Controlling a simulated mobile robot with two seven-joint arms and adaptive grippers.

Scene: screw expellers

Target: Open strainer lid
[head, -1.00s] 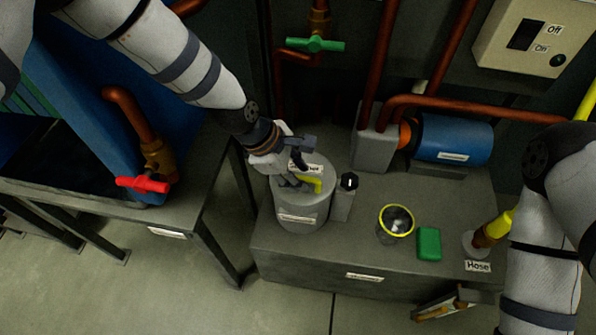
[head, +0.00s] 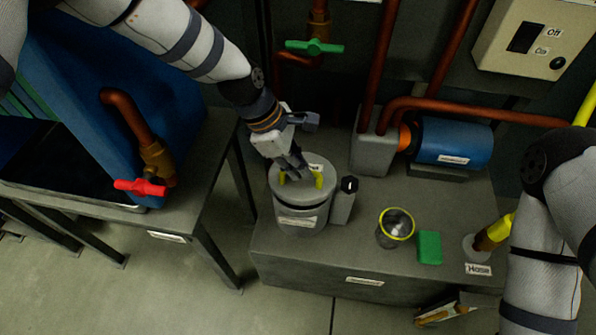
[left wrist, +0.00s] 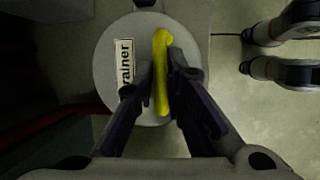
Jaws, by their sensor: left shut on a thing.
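The strainer (head: 292,222) is a grey cylinder with a label, standing on the low grey bench. Its round grey lid (head: 283,196) carries a yellow handle (head: 319,178), and a dark line shows between lid and body. In the left wrist view the lid (left wrist: 112,88) lies under my fingers with the handle (left wrist: 162,45) upright in the picture. My left gripper (head: 301,174) is shut on the handle, and its fingers (left wrist: 163,78) sit on both sides of it. My right gripper is out of view; only part of that arm shows at the right.
A box with a black knob (head: 347,196) stands close to the strainer's right. A yellow-rimmed cup (head: 387,238) and a green block (head: 429,247) are farther right. A blue motor (head: 452,142) and copper pipes stand behind. The bench front is mostly clear.

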